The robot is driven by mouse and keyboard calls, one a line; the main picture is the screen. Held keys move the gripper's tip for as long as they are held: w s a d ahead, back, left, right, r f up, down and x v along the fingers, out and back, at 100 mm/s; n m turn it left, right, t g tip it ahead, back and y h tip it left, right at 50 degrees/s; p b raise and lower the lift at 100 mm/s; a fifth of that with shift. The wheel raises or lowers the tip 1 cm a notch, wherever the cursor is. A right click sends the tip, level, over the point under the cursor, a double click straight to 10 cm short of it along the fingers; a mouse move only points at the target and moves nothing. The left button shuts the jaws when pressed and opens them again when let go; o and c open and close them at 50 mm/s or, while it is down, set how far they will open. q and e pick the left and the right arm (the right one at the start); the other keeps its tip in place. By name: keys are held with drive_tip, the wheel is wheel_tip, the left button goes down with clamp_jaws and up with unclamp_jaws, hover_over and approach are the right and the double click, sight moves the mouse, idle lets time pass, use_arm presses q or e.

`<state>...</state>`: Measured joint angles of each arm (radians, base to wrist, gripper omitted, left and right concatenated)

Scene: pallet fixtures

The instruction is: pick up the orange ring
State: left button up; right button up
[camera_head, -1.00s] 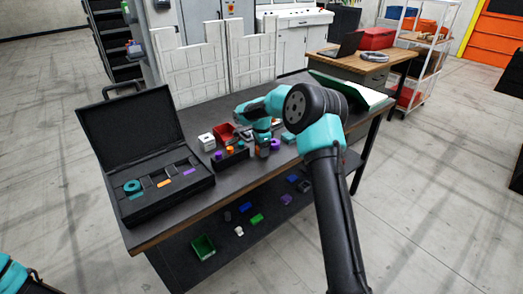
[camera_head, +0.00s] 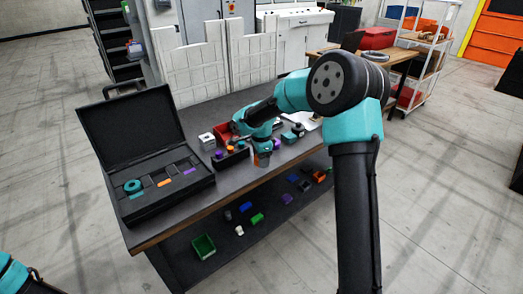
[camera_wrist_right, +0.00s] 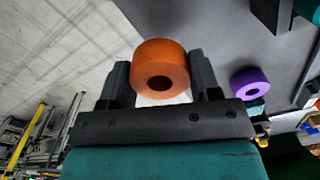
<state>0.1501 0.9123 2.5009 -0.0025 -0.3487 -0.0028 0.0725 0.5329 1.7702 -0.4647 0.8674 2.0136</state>
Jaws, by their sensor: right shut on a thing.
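The orange ring (camera_wrist_right: 158,55) sits between the two dark fingers of my right gripper (camera_wrist_right: 160,72) in the right wrist view, with its hole facing the camera. My right gripper (camera_head: 262,161) is shut on it, above the front part of the dark table in the head view. The ring is too small to make out clearly there. My left gripper is not in view; only a bit of my left arm shows at the lower left corner.
An open black case (camera_head: 127,212) with a teal ring (camera_head: 132,186) in it stands at the table's left. A red bin (camera_head: 223,132), a white block (camera_head: 206,141) and a purple ring (camera_wrist_right: 249,83) are near my right gripper. A lower shelf holds a green bin (camera_head: 203,246).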

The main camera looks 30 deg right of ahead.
drive_tip(key=shift+s+a+r, duration=0.15)
drive_tip(key=shift+s+a, duration=0.45)
drive_tip(key=shift+s, duration=0.4)
drive_tip(key=shift+s+a+r, duration=0.1)
drive_tip(key=shift+s+a, duration=0.5)
drive_tip(key=shift+s, duration=0.35)
